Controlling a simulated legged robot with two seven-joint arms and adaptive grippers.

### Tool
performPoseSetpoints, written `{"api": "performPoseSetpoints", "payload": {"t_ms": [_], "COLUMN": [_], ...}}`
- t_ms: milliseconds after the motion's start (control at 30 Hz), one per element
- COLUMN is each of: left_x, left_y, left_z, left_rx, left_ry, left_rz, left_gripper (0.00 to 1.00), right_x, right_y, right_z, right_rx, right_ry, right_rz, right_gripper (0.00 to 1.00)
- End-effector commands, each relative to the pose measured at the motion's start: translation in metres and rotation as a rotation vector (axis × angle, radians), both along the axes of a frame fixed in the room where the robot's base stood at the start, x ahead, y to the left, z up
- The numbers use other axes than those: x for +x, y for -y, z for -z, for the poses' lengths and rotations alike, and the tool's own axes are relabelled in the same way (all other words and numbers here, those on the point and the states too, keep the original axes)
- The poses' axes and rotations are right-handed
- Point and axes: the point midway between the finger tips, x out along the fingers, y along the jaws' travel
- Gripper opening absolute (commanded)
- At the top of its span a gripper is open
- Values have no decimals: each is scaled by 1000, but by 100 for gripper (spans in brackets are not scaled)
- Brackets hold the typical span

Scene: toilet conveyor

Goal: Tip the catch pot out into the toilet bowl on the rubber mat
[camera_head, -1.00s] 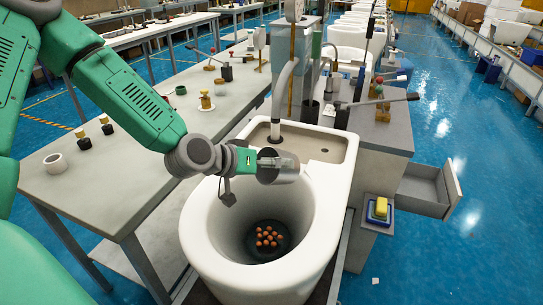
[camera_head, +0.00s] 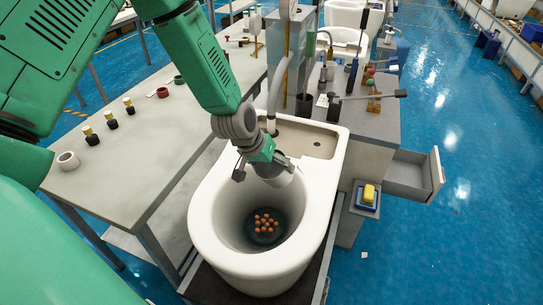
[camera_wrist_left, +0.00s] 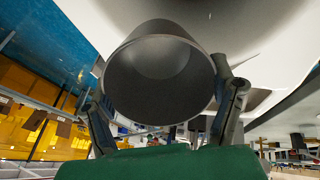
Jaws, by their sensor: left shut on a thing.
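The white toilet bowl (camera_head: 218,243) stands on a dark rubber mat (camera_head: 318,272). Several small orange balls (camera_head: 266,222) lie at the bottom of the bowl. My left gripper (camera_head: 262,170) is over the back part of the bowl's opening, shut on the grey metal catch pot (camera_head: 278,172). In the left wrist view the pot (camera_wrist_left: 160,75) sits between the two fingers with its round mouth facing the camera. Its inside looks empty there. In the head view the pot is partly hidden by the gripper. My right gripper is not in view.
A grey workbench (camera_head: 140,165) on the left carries a white ring and several small bottles. A faucet with a curved spout stands behind the bowl. An open drawer (camera_head: 413,178) and a yellow sponge (camera_head: 369,193) on a blue tray are to the right.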

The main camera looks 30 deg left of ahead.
Motion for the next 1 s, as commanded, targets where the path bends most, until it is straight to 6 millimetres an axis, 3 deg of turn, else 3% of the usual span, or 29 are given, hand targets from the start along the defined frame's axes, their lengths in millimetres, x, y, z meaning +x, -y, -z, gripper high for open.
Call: {"api": "performPoseSetpoints", "payload": {"t_ms": [133,500,1000], "left_x": [2,1,0], "left_y": [3,-2,-1], "left_z": [-8,-2,-4], "left_rx": [57,154,173], "left_ry": [-118,-387,-439], "left_rz": [8,5,4], "left_gripper": [46,46,46], "right_x": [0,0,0], "right_y": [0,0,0], "right_z": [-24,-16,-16], "right_rx": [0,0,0], "right_ry": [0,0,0], "right_rz": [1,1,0], "right_gripper": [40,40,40]}}
